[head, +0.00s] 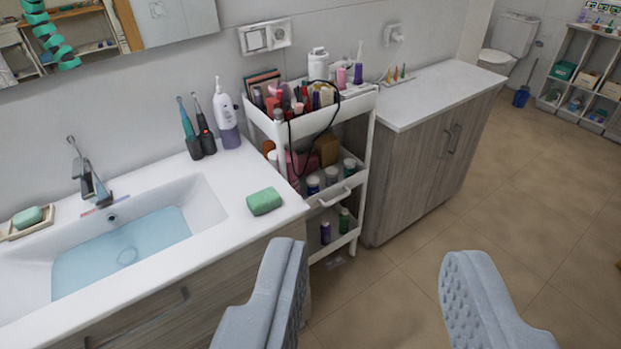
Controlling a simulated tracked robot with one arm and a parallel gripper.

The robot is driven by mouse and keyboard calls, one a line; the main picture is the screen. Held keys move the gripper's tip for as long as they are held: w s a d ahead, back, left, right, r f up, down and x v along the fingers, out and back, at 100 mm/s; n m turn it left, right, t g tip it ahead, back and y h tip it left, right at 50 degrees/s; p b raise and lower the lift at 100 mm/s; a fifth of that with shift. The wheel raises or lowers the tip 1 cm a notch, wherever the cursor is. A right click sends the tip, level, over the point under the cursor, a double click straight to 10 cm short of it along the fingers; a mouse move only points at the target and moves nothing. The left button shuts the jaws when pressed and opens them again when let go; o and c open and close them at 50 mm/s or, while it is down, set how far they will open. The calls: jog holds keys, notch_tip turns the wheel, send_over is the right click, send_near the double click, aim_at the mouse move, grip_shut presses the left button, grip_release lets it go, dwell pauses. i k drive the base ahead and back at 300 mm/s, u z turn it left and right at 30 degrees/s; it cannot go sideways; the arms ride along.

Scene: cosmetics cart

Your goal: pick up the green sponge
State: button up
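The green sponge (264,201) lies on the white sink counter (228,188), near its front right corner. It is a small rounded block and nothing covers it. My gripper (372,275) is in the lower part of the head view, its two grey padded fingers wide apart. Nothing is between the fingers; only floor and a bit of the cabinet side show there. The gripper is apart from the sponge, which shows above and to the left of the left finger.
A white cart (342,112) full of cosmetics stands right of the counter. Electric toothbrushes (206,132) and a white-purple bottle (226,122) stand behind the sponge. The basin holds water (120,252). A green soap bar (28,217) sits far left. Floor (420,240) at right is clear.

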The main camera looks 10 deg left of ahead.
aim_at(262, 202)
jog(key=z, duration=0.1)
jog(key=i, duration=1.45)
jog(key=u, duration=0.35)
